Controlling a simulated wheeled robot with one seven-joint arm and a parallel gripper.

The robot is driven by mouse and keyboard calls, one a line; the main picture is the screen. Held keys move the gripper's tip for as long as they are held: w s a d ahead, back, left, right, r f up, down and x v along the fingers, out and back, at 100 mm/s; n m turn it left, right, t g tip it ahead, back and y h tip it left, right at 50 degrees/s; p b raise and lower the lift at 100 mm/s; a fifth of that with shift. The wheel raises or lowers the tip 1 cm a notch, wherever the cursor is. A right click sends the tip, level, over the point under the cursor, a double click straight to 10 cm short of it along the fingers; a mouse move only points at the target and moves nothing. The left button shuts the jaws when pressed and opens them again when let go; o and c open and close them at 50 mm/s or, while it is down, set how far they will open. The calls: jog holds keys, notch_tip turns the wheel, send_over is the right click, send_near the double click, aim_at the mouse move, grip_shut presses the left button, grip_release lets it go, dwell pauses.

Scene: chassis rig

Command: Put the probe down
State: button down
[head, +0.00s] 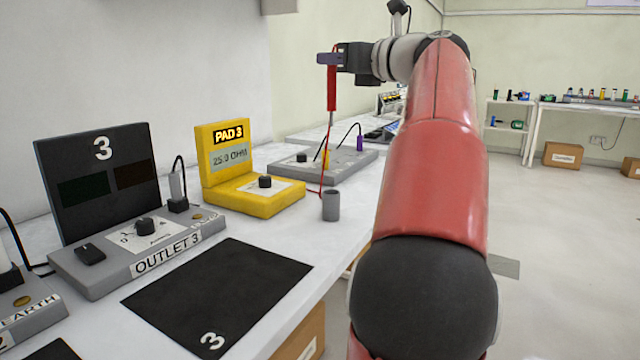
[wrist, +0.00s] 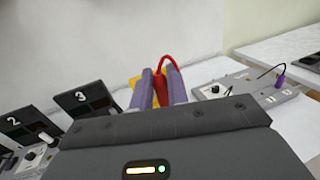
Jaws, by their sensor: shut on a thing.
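The red probe (head: 331,88) hangs upright in my gripper (head: 329,59), its thin metal tip pointing down above the grey cup (head: 331,206). There is a clear gap between tip and cup. A red lead runs from the probe down past the cup. In the wrist view my gripper's purple fingers (wrist: 160,88) are shut on the red probe (wrist: 161,85), whose lead loops off to the right. The cup is hidden in the wrist view. The yellow PAD 3 meter (head: 250,190) stands left of the cup, reading about 25.0 OHM.
The OUTLET 3 unit (head: 135,250) and a black mat marked 3 (head: 215,298) are on the bench at the left front. A grey box with leads (head: 325,165) lies behind the cup. Cardboard boxes (head: 562,155) stand on the far floor.

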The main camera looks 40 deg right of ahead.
notch_tip(320, 180, down, 19)
jog(key=shift+s+b, duration=0.15)
jog(key=shift+b, duration=0.25)
jog(key=shift+f, duration=0.1)
jog(key=c, duration=1.4)
grip_release()
jog(key=shift+o, duration=0.2)
jog(key=s+d+b, duration=0.1)
jog(key=s, duration=1.1)
jog(key=shift+d, duration=0.25)
